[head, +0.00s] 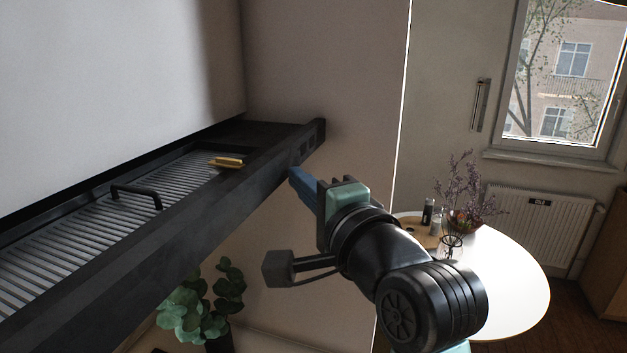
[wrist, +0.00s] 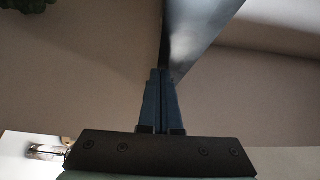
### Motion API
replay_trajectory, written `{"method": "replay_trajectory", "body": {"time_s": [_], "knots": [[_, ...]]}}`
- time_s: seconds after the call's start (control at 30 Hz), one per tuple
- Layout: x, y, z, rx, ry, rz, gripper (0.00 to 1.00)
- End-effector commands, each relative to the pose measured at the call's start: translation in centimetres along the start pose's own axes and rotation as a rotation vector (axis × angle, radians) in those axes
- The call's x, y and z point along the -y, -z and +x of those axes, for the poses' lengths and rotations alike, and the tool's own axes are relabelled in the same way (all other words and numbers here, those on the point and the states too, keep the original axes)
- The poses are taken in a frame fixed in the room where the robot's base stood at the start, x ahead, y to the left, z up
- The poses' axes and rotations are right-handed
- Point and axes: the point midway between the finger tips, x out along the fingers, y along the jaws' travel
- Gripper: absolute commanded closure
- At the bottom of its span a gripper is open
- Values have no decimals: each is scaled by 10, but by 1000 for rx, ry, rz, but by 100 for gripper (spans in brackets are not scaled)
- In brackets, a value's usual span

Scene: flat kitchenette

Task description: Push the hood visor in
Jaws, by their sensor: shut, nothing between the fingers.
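The hood visor (head: 206,215) is a long dark panel running diagonally across the left of the head view. It stands out from under the pale hood body (head: 110,80), with its slatted metal grille (head: 60,235) and a black handle (head: 137,195) exposed. My gripper (head: 293,172) is shut and empty, with its blue fingertips at the visor's front face near the far right end. In the wrist view the closed fingers (wrist: 160,74) point at the edge of the grey visor (wrist: 197,35). I cannot tell whether they touch it.
A small yellow object (head: 228,162) lies on the visor's far end. A leafy plant (head: 205,300) stands below. A round white table (head: 510,285) with a vase of dried flowers (head: 465,218) is at the right, before a radiator (head: 540,225).

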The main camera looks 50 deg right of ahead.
Motion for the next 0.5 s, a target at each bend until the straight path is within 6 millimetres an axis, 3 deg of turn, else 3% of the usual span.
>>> {"method": "replay_trajectory", "body": {"time_s": [0.03, 0.5], "knots": [[2, -13, 8, 15, -1, 1, 100], [2, -88, 80, 17, -1, 1, 100]]}}
